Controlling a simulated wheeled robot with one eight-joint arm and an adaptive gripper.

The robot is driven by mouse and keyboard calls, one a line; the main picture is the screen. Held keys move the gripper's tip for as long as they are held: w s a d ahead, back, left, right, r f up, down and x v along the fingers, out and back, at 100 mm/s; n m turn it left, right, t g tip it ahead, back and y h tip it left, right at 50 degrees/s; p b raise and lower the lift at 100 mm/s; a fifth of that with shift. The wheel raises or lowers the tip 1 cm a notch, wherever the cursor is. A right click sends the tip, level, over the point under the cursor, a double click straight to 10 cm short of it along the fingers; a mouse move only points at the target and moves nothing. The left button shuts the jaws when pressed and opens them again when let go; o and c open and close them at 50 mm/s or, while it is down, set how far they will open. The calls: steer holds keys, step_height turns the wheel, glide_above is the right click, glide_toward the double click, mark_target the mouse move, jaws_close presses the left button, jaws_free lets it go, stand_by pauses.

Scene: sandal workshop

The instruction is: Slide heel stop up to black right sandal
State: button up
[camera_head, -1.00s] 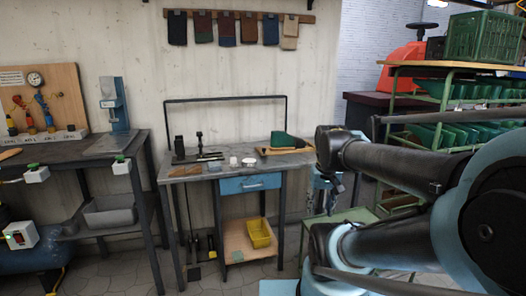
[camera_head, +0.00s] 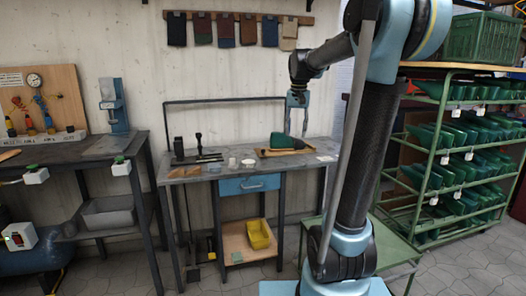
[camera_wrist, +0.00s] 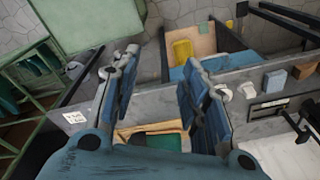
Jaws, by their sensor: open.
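My gripper (camera_head: 297,100) hangs fingers down above the right part of the workbench, open and empty. Its two fingers stand apart in the wrist view (camera_wrist: 158,75). Below it a wooden tray (camera_head: 264,153) carries a green, foot-shaped piece with a dark part (camera_head: 283,142); the fingers partly hide both in the wrist view. I cannot clearly make out a black sandal. A black fixture with a flat slotted base (camera_head: 207,158) stands on the left of the bench and may carry the heel stop; it is too small to tell.
Two small white round pieces (camera_head: 241,163) lie mid-bench, and a tan block (camera_head: 186,171) lies at the front left. A black block (camera_head: 178,147) stands behind. A paper label (camera_head: 326,158) lies at the right end. A green rack (camera_head: 440,150) stands to the right.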

steer(key=w+a+r+m, duration=0.1)
steer(key=w+a, duration=0.2)
steer(key=w, duration=0.6)
steer(key=w+a+r+m, duration=0.1)
steer(key=w+a+r, duration=0.15)
steer(key=w, duration=0.65)
steer(key=w+a+f+m+g, duration=0.1)
steer(key=w+a+f, duration=0.25)
steer(key=w, duration=0.45)
steer(key=w+a+f, duration=0.3)
steer(key=w+a, duration=0.1)
steer(key=w, duration=0.4)
steer(key=f, duration=1.6)
steer(key=shift+s+f, duration=0.25)
steer(key=shift+f, duration=0.1)
jaws_close()
